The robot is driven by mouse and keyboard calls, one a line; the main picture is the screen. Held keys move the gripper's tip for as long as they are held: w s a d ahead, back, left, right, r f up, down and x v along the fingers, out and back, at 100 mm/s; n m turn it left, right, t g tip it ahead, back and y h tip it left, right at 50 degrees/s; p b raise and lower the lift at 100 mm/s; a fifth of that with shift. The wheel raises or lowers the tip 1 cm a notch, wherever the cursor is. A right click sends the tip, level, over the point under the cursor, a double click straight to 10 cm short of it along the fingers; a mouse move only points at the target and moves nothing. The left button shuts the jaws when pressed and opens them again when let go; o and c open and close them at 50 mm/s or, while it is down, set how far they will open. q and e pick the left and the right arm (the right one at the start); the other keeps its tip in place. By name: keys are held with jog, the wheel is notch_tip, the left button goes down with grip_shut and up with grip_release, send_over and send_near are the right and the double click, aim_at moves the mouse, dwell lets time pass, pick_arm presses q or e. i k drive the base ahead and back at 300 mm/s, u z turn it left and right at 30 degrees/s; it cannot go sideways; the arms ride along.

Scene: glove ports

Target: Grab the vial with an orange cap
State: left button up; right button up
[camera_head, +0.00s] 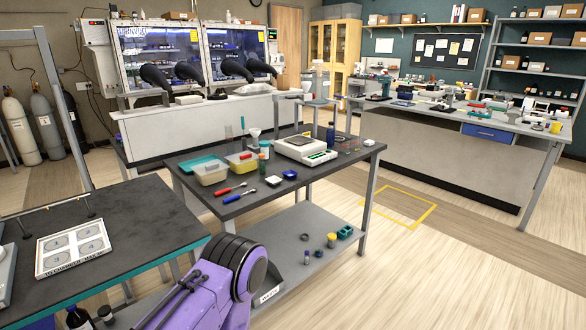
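A small vial with a yellow-orange cap (331,240) stands on that table's lower shelf. At this size I cannot tell which of them is the task's vial. A purple and black link of my own arm rises at the bottom of the view and covers part of the lower shelf. Neither of my grippers is in view.
The middle table (215,214) carries a white balance (305,149), tubs (210,172) and red and blue tools. The lower shelf holds a teal rack (345,232) and small containers. Floor is clear right.

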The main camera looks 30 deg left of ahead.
aim_at(262, 161)
jog(key=z, duration=0.25)
jog(key=i, duration=1.9)
jog(key=u, duration=1.3)
jog(key=i, duration=0.7)
jog(key=u, duration=0.7)
